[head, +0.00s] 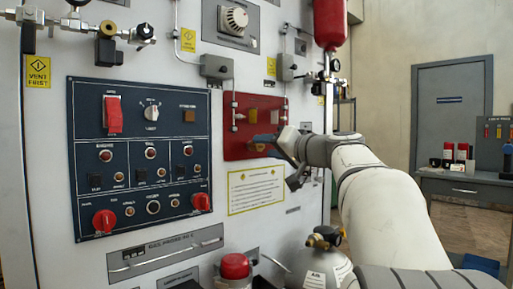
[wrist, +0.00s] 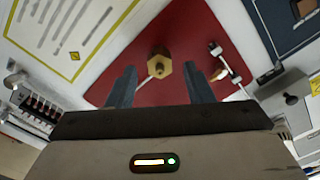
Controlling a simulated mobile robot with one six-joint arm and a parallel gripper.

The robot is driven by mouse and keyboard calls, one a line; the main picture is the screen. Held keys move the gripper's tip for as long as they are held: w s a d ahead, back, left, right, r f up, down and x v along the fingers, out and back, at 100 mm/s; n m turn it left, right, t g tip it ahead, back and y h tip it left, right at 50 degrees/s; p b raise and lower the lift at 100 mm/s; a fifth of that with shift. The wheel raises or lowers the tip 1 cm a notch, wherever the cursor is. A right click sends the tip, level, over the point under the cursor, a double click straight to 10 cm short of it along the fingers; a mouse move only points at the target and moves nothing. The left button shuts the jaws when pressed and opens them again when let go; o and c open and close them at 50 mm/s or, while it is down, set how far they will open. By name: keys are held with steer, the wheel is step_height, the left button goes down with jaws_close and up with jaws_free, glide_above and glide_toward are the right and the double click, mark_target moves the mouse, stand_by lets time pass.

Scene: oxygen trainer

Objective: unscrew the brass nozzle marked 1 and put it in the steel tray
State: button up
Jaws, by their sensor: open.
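A brass hex nozzle (wrist: 159,67) sits on the red panel in the wrist view, with a thin pale rod or tube beside it. No number on it can be read. My gripper (wrist: 160,72) is open, with one dark finger on each side of the nozzle and visible gaps between. In the head view my gripper (head: 278,147) reaches the lower part of the red panel (head: 240,145), and its fingers hide most of the nozzle there. I cannot make out the steel tray in either view.
Steel tube fittings (wrist: 225,62) stand on the red panel, right of the nozzle. A dark blue switch panel (head: 140,150) is left of it in the head view. A gas cylinder (head: 318,265) and a red-capped object (head: 235,267) stand below. A bench (head: 465,185) is at far right.

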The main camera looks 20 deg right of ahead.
steer(key=shift+s+d, duration=0.25)
steer(key=shift+s, duration=0.45)
steer(key=shift+r+m, duration=0.1)
steer(key=shift+m, duration=0.2)
steer(key=shift+m+p, duration=0.85)
steer(key=shift+m, duration=0.65)
steer(key=shift+r+m+p, duration=0.1)
steer(key=shift+m+p, duration=0.5)
steer(key=shift+p, duration=0.05)
steer(key=shift+m+p, duration=0.4)
steer(key=shift+m, duration=0.3)
steer(key=shift+f+m, duration=0.25)
steer(key=shift+m, duration=0.15)
steer(key=shift+r, duration=0.1)
